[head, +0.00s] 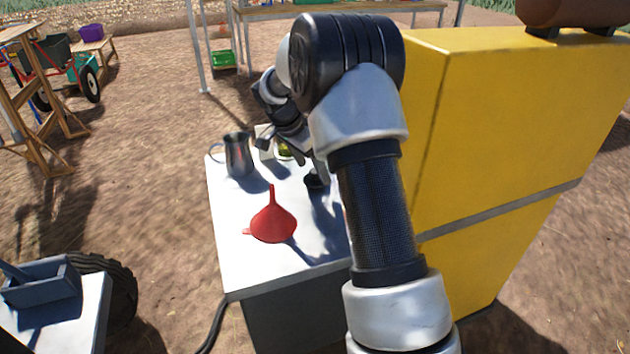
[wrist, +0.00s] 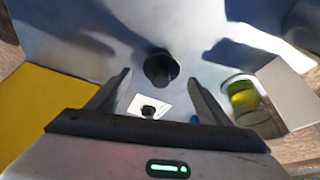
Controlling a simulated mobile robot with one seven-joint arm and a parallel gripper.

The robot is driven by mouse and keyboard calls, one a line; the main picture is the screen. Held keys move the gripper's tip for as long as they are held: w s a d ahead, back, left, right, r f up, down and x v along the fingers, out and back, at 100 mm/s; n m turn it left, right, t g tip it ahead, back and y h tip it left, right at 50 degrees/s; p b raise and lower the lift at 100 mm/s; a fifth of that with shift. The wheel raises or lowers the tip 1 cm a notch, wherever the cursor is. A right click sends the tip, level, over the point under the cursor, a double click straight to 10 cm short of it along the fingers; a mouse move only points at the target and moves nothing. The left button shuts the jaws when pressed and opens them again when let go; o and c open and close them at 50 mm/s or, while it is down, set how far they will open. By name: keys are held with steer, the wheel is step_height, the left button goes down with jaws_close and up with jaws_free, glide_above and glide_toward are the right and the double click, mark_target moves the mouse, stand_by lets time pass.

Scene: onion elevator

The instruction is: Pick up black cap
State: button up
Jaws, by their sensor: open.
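A dark, round black cap (wrist: 161,68) stands on the white tabletop (wrist: 85,30) in the wrist view, ahead of and between my fingertips. It also shows in the head view as a small black shape (head: 316,181) beside my arm. My gripper (wrist: 160,78) is open, with one finger on each side of the cap in the picture and nothing held. In the head view my gripper (head: 295,155) hangs over the far part of the table, partly hidden by my own arm. I cannot tell its exact height above the cap.
A red funnel (head: 273,218) and a metal jug (head: 238,155) stand on the table. A jar with yellow-green contents (wrist: 243,96) is near a white box (wrist: 288,92). A small white card (wrist: 150,106) bears a black spot. A yellow cabinet (head: 500,130) borders the table's right side.

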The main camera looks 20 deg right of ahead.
mark_target(314, 171)
steer(key=x, duration=0.3)
steer(key=shift+w+d, duration=0.1)
steer(key=shift+d, duration=0.05)
steer(key=c, duration=1.1)
steer(key=shift+r, duration=0.1)
steer(key=shift+c, duration=0.2)
